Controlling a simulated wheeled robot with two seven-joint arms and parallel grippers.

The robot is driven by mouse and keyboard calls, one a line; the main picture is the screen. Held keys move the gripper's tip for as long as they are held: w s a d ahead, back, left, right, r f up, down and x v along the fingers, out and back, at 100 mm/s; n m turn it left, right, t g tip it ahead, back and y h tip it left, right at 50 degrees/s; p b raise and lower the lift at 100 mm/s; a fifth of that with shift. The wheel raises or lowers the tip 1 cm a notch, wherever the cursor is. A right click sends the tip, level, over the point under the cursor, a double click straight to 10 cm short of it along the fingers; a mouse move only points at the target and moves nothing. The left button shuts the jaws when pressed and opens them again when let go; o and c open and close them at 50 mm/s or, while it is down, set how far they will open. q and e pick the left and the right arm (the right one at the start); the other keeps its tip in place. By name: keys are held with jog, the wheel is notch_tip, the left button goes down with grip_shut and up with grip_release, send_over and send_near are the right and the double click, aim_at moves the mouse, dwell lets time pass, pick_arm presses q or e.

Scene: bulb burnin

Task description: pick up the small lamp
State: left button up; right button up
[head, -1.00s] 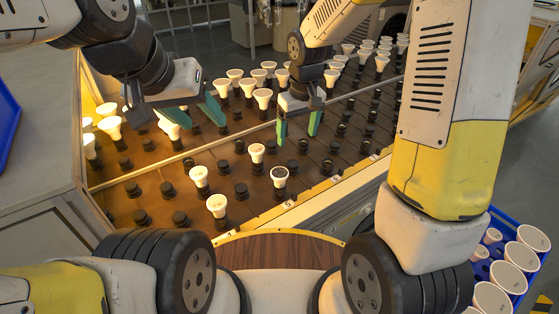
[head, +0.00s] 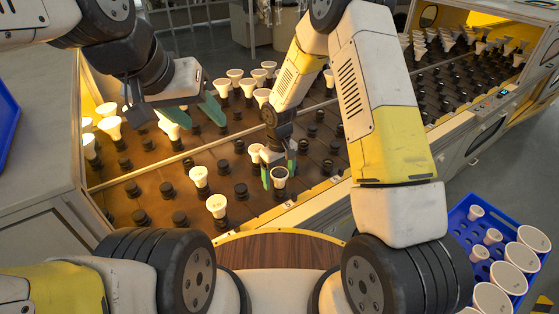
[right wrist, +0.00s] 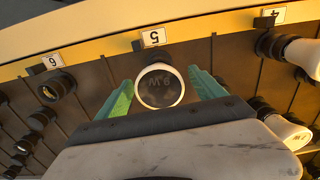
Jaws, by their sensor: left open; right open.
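A small lamp with a dark round face and pale rim (head: 279,174) stands in a socket near the front edge of the board. It also shows face-on in the right wrist view (right wrist: 159,86). My right gripper (head: 279,170) is open, with its green fingers on either side of this lamp; I cannot tell whether they touch it. In the right wrist view the open fingers (right wrist: 162,92) flank it, with gaps visible. My left gripper (head: 193,118) is open and empty over the left part of the board, near lit lamps.
White lamps (head: 199,177) and (head: 216,205) stand left of my right gripper, and another pale one (head: 255,151) is close behind it. Empty black sockets (head: 180,218) surround them. A blue crate (head: 459,222) of lamps is at lower right. A number 5 label (right wrist: 154,37) marks the edge.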

jog(key=shift+f, duration=0.65)
jog(key=c, duration=1.5)
jog(key=shift+r, duration=0.15)
